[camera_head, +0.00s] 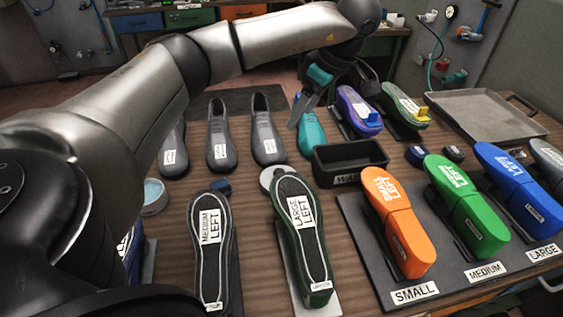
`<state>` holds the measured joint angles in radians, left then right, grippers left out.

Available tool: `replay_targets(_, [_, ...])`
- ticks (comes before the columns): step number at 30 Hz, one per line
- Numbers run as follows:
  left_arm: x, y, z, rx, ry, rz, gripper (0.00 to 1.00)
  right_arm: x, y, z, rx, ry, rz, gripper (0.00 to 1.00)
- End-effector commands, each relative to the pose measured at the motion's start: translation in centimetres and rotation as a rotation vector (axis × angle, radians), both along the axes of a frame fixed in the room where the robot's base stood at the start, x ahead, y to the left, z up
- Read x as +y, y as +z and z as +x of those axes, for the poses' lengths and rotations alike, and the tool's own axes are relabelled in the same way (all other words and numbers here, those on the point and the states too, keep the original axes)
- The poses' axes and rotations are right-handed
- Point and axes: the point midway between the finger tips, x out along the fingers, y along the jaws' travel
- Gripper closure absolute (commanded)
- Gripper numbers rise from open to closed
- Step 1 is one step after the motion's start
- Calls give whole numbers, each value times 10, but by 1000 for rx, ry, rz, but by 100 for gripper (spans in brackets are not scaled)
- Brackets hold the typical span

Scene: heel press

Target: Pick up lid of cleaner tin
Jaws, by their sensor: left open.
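An open round tin (153,196) with pale blue content stands at the left of the bench, partly behind my left arm. A flat grey disc (267,175), possibly the tin's lid, lies behind the "LARGE LEFT" sole and is partly covered by it. A small dark blue round piece (221,187) lies by the "MEDIUM LEFT" sole; I cannot tell if it is a lid. My left gripper (332,103) is open and appears empty above the back of the bench, near the teal shoe form. My right gripper is out of view.
A black "WASTE" bin (349,163) stands mid-bench. Orange (395,220), green and blue forms stand on a dark board at right. Grey shoes (221,140) line the back left. A metal tray (486,115) lies back right. Soles (302,235) fill the front.

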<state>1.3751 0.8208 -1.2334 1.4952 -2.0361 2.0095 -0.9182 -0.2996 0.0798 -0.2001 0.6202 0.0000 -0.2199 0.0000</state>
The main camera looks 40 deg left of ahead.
Motion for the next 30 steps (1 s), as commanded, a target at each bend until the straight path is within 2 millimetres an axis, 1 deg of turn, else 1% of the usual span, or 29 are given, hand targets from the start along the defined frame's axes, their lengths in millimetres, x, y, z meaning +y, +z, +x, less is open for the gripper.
replay_targets(1, [-1,-17,0,0,-1,-1,26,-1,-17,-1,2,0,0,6])
replay_targets(3, [-1,-29,0,-1,-1,-1,26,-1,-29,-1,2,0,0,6])
replay_targets(7, [-1,-49,0,-1,-1,-2,26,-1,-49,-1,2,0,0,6])
replay_targets(10, [-1,-60,0,-1,-1,-2,26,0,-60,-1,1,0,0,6])
replay_targets(14, [-1,-65,0,-1,-1,-2,26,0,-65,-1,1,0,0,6])
replay_targets(17, [3,-74,-1,2,1,-2,26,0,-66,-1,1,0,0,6])
replay_targets(20, [10,-90,-3,3,2,-2,26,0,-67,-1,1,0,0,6])
replay_targets(24, [21,-119,-4,5,1,-2,26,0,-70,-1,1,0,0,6])
replay_targets(27, [29,-137,-5,3,0,-1,26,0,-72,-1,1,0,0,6])
replay_targets(30, [34,-149,-5,1,2,-2,26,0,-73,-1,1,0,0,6])
